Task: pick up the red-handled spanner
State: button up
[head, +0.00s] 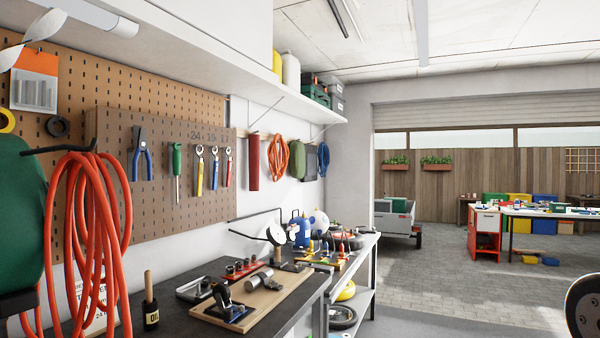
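The red-handled spanner (229,172) hangs upright on the raised pegboard panel (110,205) on the left wall. It is the rightmost in a row of hanging tools, with its metal head at the top. A blue-handled spanner (215,170) hangs just left of it, and a yellow-handled spanner (200,172) hangs left of that. Small numbers are marked above the spanners. My gripper is not in view.
A green-handled screwdriver (177,170) and blue-handled pliers (142,155) hang further left. An orange hose (85,215) hangs at front left. A dark red cylinder (253,163) hangs right of the panel. The workbench below holds a wooden board (290,290) with metal parts.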

aim_at(229, 164)
jog(key=z, duration=0.45)
jog(key=i, duration=3.75)
jog(key=u, duration=3.7)
